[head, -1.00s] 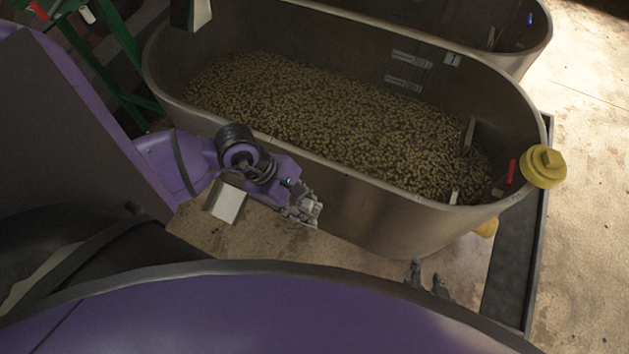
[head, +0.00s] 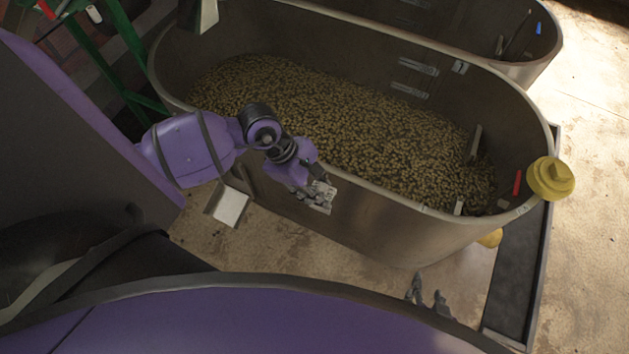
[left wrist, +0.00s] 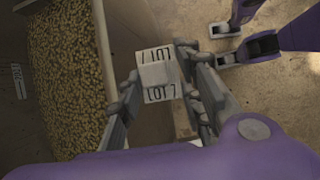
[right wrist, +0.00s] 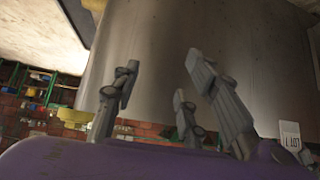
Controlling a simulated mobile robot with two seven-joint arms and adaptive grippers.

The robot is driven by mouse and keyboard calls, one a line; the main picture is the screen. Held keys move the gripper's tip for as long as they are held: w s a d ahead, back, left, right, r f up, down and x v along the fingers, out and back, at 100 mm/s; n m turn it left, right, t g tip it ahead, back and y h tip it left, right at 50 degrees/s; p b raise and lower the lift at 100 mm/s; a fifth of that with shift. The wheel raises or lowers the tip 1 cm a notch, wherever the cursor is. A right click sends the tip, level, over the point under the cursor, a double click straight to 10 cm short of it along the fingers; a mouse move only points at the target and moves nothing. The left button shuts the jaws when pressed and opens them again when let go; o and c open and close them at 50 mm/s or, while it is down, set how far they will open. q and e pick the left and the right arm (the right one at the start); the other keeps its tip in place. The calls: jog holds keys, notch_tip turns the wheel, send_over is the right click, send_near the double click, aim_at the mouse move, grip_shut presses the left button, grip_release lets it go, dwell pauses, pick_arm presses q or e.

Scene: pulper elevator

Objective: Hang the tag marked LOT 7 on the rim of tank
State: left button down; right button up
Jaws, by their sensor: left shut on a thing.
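My left gripper (head: 318,197) is shut on a pale tag (left wrist: 157,75) with dark LOT 7 lettering, clear between the fingers in the left wrist view. In the head view the tag is small, in front of the near side of the metal tank (head: 390,236), close to its rim. I cannot tell whether it touches the rim. My right gripper (head: 428,291) is low in front of the tank. Its fingers are apart and empty in the right wrist view (right wrist: 160,85). A pale lettered plate (right wrist: 290,135) shows at that view's right edge; I cannot tell which it is.
The tank holds many yellowish beans (head: 340,125). A second tank (head: 480,30) stands behind. A pale square plate (head: 230,207) is below the left arm.

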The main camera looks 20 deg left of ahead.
aim_at(337, 171)
pick_arm(q)
jog(key=shift+w+d+f+b, duration=0.1)
jog(key=shift+w+b, duration=0.2)
jog(key=shift+w, duration=0.75)
jog(key=shift+w+d+b, duration=0.1)
jog(key=shift+w+b, duration=0.75)
jog(key=shift+w, duration=2.5)
jog(key=shift+w+f, duration=0.1)
jog(key=shift+w, duration=0.1)
jog(key=shift+s+f+b, duration=0.1)
jog(key=shift+f+b, duration=0.45)
jog(key=shift+f, duration=0.25)
jog(key=shift+f+b, duration=0.5)
jog(key=shift+f, duration=0.4)
pick_arm(e)
jog(key=shift+s+d+f, duration=0.2)
jog(key=shift+s+f, duration=0.15)
jog(key=shift+f, duration=0.4)
jog(key=shift+s+d+f, duration=0.25)
jog(key=shift+s+f, duration=0.1)
jog(key=shift+f, duration=0.35)
jog(key=shift+s+d+f, duration=0.2)
jog(key=shift+s+f, duration=0.15)
jog(key=shift+f, duration=0.4)
jog(key=shift+w, duration=0.1)
